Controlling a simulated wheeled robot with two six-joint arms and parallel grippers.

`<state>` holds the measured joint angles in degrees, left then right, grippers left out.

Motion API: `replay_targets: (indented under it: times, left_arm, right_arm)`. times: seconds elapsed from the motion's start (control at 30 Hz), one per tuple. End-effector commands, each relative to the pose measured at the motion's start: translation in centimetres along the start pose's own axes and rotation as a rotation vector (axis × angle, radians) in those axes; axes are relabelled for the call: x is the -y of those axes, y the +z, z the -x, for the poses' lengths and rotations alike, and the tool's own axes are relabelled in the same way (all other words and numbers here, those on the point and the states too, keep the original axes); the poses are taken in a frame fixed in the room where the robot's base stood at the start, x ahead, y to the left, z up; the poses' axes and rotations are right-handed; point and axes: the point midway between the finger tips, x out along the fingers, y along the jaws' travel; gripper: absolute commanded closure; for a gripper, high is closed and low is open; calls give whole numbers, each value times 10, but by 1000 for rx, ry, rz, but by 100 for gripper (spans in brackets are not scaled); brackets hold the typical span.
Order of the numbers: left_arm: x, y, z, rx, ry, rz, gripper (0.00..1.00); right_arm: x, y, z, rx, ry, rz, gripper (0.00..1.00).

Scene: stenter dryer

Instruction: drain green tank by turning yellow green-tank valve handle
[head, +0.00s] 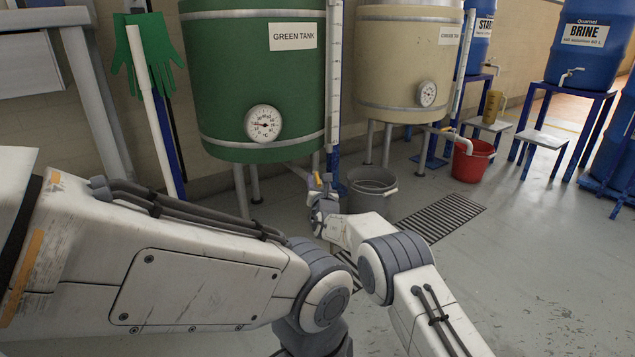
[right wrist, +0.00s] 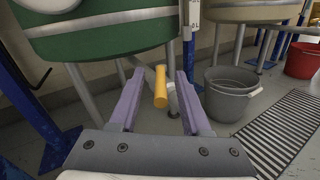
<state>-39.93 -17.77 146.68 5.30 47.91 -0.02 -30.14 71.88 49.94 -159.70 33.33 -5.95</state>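The green tank (head: 255,70), with its label and dial gauge, stands at the upper left of centre in the head view; its underside shows in the right wrist view (right wrist: 110,38). The yellow valve handle (right wrist: 160,87) stands upright below the tank in the right wrist view. My right gripper (head: 322,185) is below the tank in the head view. In the right wrist view its purple fingers (right wrist: 158,98) are open on either side of the handle, with gaps showing. My left arm crosses the lower left; its gripper is out of view.
A grey bucket (head: 371,190) stands right of my right gripper, beside a floor grate (head: 445,214). A cream tank (head: 400,60), a red bucket (head: 473,160) and blue stands are further right. Green gloves (head: 149,50) hang at left. Open floor lies at lower right.

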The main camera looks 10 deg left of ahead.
Motion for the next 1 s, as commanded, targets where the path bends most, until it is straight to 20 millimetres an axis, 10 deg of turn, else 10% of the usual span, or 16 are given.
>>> replay_targets:
  times: [0.6, 1.0]
  left_arm:
    - [-2, -2, 32, 0, 0, 0, 50]
    - [-1, -1, 12, 0, 0, 0, 50]
  right_arm:
    - [-1, 3, 56, -3, 1, 1, 52]
    - [0, -1, 100, -1, 0, 0, 52]
